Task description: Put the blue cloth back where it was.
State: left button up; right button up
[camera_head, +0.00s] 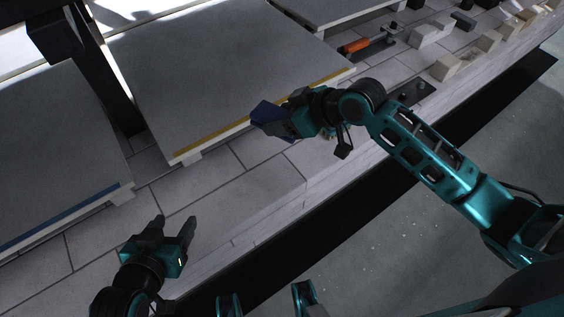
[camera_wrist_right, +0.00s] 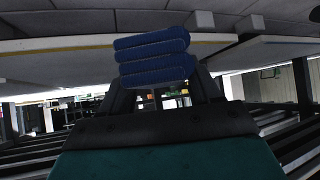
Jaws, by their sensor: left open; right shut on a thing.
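The blue cloth (camera_head: 268,113) is a folded dark blue bundle at the front edge of the middle grey slab (camera_head: 215,70), by its yellow stripe. My right gripper (camera_head: 283,118) is shut on it. In the right wrist view the cloth (camera_wrist_right: 153,57) shows as several stacked folds between the fingers (camera_wrist_right: 165,90). I cannot tell whether the cloth touches the slab. My left gripper (camera_head: 175,228) is open and empty above the pale brick deck at the lower left.
Another grey slab (camera_head: 50,150) with a blue edge stripe lies at left, beside a dark post (camera_head: 95,70). An orange-handled tool (camera_head: 355,46) and pale blocks (camera_head: 447,67) sit at upper right. The brick deck (camera_head: 230,185) in front of the middle slab is clear.

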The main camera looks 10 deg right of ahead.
pick_arm(q)
notch_tip(320, 180, down, 6)
jog(key=b, duration=0.4)
jog(key=shift+s+r, duration=0.15)
pick_arm(e)
notch_tip(320, 180, down, 15)
pick_arm(q)
jog(key=shift+d+r, duration=0.1)
pick_arm(e)
jog(key=shift+r, duration=0.1)
jog(key=o, duration=1.3)
jog(key=shift+c, duration=0.2)
